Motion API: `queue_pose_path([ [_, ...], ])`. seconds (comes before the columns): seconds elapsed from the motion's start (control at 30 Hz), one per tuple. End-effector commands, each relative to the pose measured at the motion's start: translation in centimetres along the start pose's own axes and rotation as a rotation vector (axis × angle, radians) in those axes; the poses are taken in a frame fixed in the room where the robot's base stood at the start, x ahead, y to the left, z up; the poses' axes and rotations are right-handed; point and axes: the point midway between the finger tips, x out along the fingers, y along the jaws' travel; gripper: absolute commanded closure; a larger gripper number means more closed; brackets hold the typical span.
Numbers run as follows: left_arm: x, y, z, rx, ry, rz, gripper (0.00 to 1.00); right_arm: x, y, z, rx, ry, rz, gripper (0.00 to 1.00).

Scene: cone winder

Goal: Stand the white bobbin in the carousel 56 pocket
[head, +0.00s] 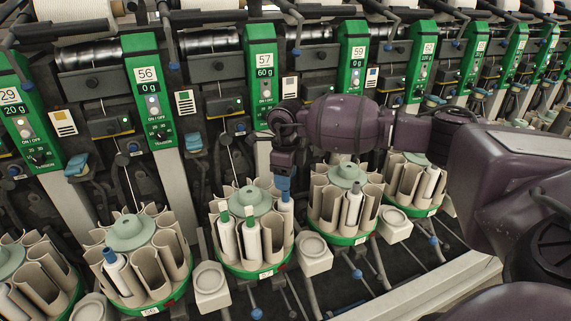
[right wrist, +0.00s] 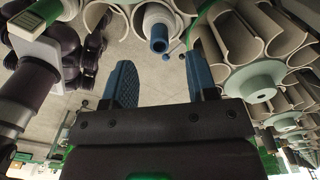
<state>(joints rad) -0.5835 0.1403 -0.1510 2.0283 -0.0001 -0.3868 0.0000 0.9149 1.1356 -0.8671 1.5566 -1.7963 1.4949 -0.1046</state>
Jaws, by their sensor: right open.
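The right gripper (head: 283,186) is open, with its blue fingers pointing down over the carousel under panel 57. A white bobbin (head: 286,218) stands upright in that carousel's right-hand pocket, just below the fingers. In the right wrist view, the open jaw (right wrist: 161,85) is empty, and a white bobbin with a blue tube end (right wrist: 159,38) shows beyond and between the fingertips. The carousel under panel 56 (head: 130,232) has several empty beige pockets and one bobbin with a blue top (head: 115,270) at its left. Its far pockets are partly hidden. My left gripper is not in view.
The carousel under panel 57 (head: 246,202) also holds two green-topped bobbins (head: 227,236) on its left side. More carousels (head: 346,176) stand to the right. A small beige stand (head: 211,285) sits between carousels 56 and 57. Green panels (head: 150,90) and thin levers rise behind.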

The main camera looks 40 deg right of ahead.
Motion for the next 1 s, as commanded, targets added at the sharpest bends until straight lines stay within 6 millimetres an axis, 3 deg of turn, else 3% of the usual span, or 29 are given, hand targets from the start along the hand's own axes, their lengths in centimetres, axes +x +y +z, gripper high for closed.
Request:
queue_pose_path([
  [0.1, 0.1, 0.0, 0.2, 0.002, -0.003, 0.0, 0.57, 2.1, 0.0, 0.0, 0.002, 0.002, 0.003, 0.47],
  [0.33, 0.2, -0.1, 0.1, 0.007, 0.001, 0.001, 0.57, 4.6, 0.0, 0.0, 0.002, -0.001, 0.002, 0.47],
  [0.8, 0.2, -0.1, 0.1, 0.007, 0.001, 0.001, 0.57, 5.5, 0.0, 0.0, 0.001, -0.001, 0.001, 0.47],
  [1.0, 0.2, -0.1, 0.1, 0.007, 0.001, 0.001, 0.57, 5.5, 0.0, 0.0, 0.001, -0.001, 0.001, 0.78],
])
